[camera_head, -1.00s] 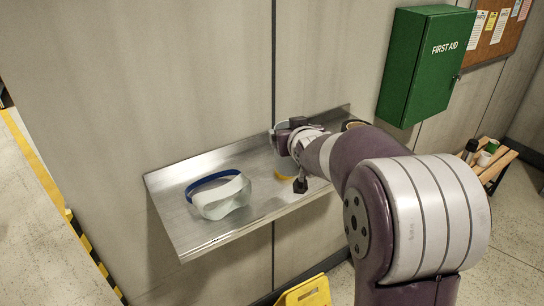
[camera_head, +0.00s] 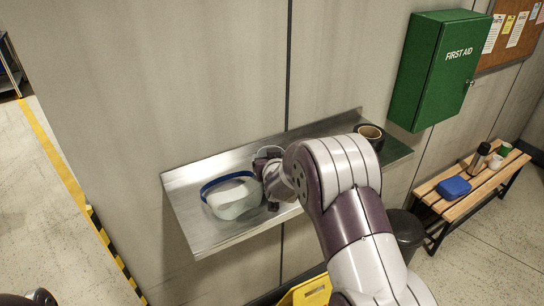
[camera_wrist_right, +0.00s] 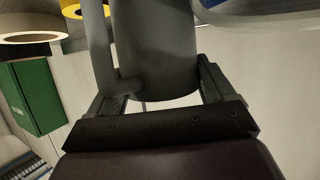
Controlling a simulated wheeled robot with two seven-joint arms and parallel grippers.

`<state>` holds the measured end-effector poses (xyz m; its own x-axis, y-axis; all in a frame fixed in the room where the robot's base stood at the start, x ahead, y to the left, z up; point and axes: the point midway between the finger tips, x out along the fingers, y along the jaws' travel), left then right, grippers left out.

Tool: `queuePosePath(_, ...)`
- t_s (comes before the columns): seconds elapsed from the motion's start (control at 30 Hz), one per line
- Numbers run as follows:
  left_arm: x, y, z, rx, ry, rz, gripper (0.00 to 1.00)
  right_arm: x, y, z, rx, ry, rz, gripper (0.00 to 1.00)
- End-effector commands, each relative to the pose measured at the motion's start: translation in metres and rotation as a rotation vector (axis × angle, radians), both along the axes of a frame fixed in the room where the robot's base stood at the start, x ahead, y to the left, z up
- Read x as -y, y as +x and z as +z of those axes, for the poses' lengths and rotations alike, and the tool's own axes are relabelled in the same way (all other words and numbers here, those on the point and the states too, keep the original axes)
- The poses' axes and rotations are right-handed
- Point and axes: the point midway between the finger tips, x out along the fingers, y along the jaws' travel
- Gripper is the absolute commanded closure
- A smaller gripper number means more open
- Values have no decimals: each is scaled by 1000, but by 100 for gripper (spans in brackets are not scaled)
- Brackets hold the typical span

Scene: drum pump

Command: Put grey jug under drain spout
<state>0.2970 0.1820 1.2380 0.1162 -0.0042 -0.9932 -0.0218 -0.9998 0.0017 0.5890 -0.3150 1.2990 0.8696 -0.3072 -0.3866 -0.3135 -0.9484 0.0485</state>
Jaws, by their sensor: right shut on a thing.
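The grey jug (camera_wrist_right: 155,50) stands out in the right wrist view, between the two fingers of my right gripper (camera_wrist_right: 160,88), which is shut on it. Its handle shows on the left of that view. I cannot tell whether the jug still touches the shelf. The drain spout is not in view. My left gripper is not in view.
A dark tape roll (camera_head: 371,132) sits at the shelf's right; a yellow roll (camera_wrist_right: 72,9) shows in the wrist view. A green first aid cabinet (camera_head: 437,75) and a bench (camera_head: 480,185) are further right.

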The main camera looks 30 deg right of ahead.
Motion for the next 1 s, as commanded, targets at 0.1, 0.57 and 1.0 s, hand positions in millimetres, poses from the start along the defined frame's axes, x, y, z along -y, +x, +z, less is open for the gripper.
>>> queuePosePath(0.1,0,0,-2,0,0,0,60,0,0,-2,0,0,0,14)
queuePosePath(0.57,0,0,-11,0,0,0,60,-7,-19,7,2,-1,1,0)
queuePosePath(1.0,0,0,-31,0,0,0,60,-35,-99,44,1,0,1,0)
